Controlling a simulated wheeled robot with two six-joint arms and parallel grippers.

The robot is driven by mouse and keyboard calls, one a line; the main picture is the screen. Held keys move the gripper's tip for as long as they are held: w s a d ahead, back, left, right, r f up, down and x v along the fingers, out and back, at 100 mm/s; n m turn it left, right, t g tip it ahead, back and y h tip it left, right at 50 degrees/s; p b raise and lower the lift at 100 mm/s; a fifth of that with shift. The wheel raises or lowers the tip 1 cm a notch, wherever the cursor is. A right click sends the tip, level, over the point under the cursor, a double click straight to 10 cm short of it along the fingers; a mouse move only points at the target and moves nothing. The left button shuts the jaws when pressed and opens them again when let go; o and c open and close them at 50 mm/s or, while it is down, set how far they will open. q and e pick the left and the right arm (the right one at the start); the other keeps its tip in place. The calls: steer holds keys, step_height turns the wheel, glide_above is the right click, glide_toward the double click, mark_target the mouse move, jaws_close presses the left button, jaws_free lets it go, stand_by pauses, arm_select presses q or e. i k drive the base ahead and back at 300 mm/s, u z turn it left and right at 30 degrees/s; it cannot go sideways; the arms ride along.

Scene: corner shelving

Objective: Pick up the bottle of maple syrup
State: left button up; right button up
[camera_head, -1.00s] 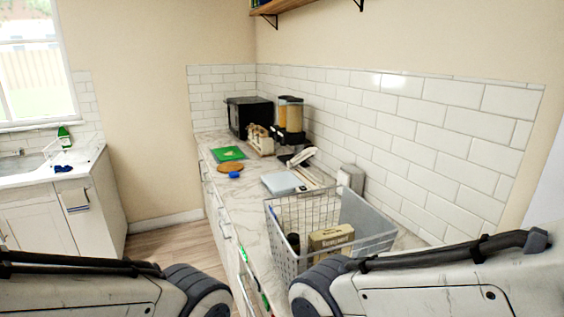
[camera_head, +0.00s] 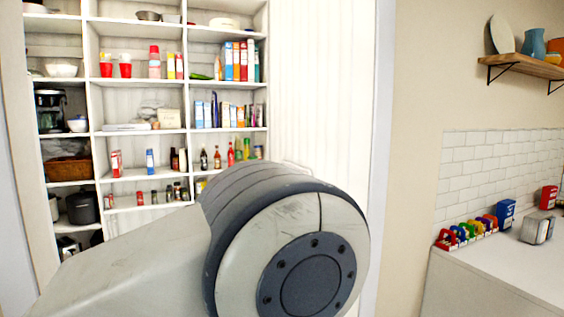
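Several small bottles stand on a middle shelf of a white shelving unit (camera_head: 90,135) at the left. Two dark bottles (camera_head: 178,160) stand together. To their right are a dark bottle with a red label (camera_head: 204,158), another dark bottle (camera_head: 217,158), a red bottle (camera_head: 230,154) and green bottles (camera_head: 242,149). They are too small to tell which one is maple syrup. A large link of my own arm covers the middle foreground and hides part of the lower right shelves. Neither gripper is in view.
At the right, a white counter (camera_head: 490,275) holds a row of colourful items (camera_head: 467,232) and a toaster-like metal object (camera_head: 537,229). A wooden wall shelf (camera_head: 530,66) hangs above.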

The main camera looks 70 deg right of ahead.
mark_target(217, 157)
steer(key=z, duration=1.3)
steer(key=i, duration=2.25)
steer(key=z, duration=0.85)
steer(key=i, duration=2.6)
